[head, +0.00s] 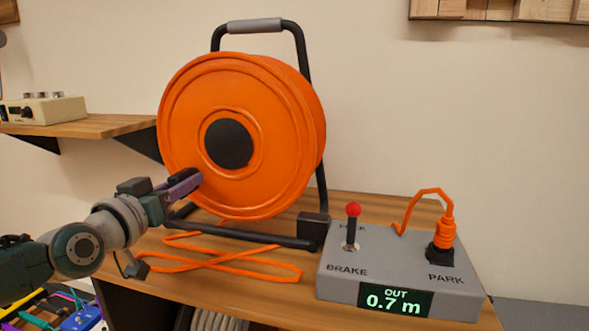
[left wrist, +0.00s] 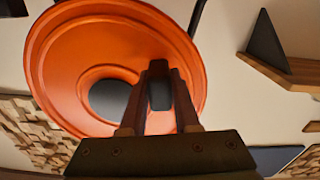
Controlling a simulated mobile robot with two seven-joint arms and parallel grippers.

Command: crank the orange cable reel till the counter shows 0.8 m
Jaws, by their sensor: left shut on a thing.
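The orange cable reel (head: 275,110) stands upright in a black frame on the wooden bench, with a black hub in its face. The counter (head: 395,302) on the grey box reads "OUT 0.7 m". A red-tipped brake lever (head: 352,225) stands upright on the box. My left gripper (head: 190,180) is at the lower left of the reel's face, shut on the dark crank handle (left wrist: 159,92), which shows between the fingers in the left wrist view. The fingers hide most of the handle in the head view. My right gripper is not in view.
Orange cable (head: 235,262) lies in loops on the bench below the reel. An orange plug (head: 446,225) stands in the socket marked PARK. A shelf (head: 90,126) with a beige device is at the left. Wooden panels are at the top right.

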